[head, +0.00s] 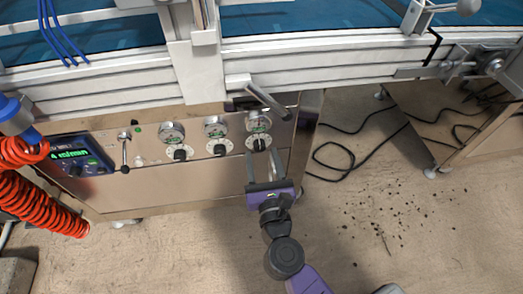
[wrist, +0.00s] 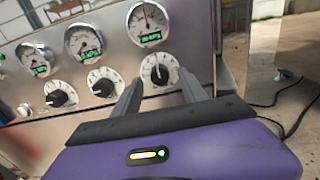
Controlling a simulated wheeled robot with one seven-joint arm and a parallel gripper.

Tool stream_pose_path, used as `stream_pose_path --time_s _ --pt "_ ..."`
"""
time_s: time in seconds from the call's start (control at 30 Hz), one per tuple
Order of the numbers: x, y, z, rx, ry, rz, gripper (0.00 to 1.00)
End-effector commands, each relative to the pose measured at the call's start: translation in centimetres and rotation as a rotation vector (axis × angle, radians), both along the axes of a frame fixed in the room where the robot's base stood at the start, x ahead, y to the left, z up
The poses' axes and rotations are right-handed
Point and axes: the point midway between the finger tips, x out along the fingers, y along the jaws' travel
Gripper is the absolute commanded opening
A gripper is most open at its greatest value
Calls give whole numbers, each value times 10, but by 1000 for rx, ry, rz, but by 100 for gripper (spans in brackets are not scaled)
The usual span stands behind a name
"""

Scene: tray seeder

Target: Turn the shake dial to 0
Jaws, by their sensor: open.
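The control panel (head: 215,180) carries a row of three dials with black knobs, each below a round gauge. The right dial (head: 258,144) also shows in the wrist view (wrist: 160,70), its knob close to upright. The middle dial (wrist: 105,84) and left dial (wrist: 60,96) are to its left. The dial labels are too small to read, so I cannot tell which is the shake dial. My gripper (head: 262,157) is open and empty in front of the right dial. In the wrist view its fingers stand on either side of that dial; contact is not clear.
A lever handle (head: 265,100) juts out above the right gauge (head: 258,122). A toggle lever (head: 125,150) and a lit display (head: 75,160) are at the panel's left, near a red coiled hose (head: 45,205). Black cables (head: 345,160) lie on the floor at right.

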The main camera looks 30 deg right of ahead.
Motion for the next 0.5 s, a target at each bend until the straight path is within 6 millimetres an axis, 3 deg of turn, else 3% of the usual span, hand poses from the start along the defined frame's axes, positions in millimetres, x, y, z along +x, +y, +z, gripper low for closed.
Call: stream_pose_path --time_s 0.2,0.5 --pt "21 -7 0 -2 1 -1 50" --pt "24 -8 0 -3 1 0 50"
